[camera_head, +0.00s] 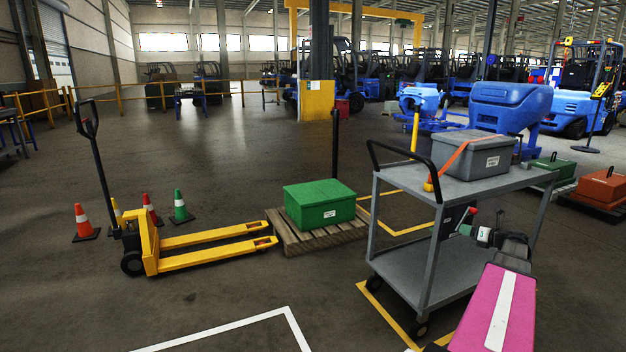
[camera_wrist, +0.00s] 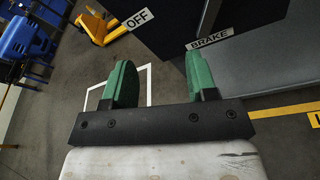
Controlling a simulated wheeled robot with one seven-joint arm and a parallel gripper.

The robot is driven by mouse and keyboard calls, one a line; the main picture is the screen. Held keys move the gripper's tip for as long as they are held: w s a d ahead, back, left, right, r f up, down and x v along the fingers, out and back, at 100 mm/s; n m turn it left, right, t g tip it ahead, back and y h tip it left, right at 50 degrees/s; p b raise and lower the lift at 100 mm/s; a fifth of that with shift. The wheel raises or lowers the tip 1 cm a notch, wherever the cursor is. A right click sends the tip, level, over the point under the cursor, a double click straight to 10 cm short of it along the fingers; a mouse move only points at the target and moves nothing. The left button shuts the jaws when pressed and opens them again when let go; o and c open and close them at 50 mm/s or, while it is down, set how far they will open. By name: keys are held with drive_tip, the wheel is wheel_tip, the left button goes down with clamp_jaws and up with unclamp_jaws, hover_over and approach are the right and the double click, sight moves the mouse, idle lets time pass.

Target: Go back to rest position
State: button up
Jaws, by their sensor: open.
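My gripper (camera_wrist: 161,80) has two green fingers, spread apart with nothing between them. My pink arm link reaches up from the lower right.
A grey box (camera_head: 472,157) with an orange strap sits on the cart's top shelf. A green box (camera_head: 320,204) on a pallet (camera_head: 290,235), a yellow pallet jack (camera_head: 212,246) and several cones are on the left. Open floor (camera_head: 220,310) lies in front.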

drive_tip(key=s+a+f+n+g, duration=0.2)
drive_tip(key=a+f+n+g, duration=0.15)
drive_tip(key=a+n, duration=0.45)
drive_tip(key=s+a+f+n+g, duration=0.1)
drive_tip(key=a+f+n+g, duration=0.2)
drive_tip(key=a, duration=0.8)
drive_tip(key=s+a+f+n+g, duration=0.2)
drive_tip(key=a+f+n, duration=0.35)
drive_tip(key=a, duration=0.45)
drive_tip(key=s+a+f+n+g+h, duration=0.2)
drive_tip(key=s+a+n+h, duration=0.1)
drive_tip(key=s+a+n, duration=0.4)
drive_tip(key=s+a+f+n+g+h, duration=0.1)
drive_tip(key=s+a+n+g+h, duration=0.2)
drive_tip(key=s+a+n, duration=0.3)
drive_tip(key=shift+s+a+f+n+h, duration=0.5)
drive_tip(key=shift+a+n, duration=0.4)
drive_tip(key=shift+n, duration=1.75)
drive_tip(key=shift+w+r, duration=0.1)
drive_tip(key=shift+w, duration=0.05)
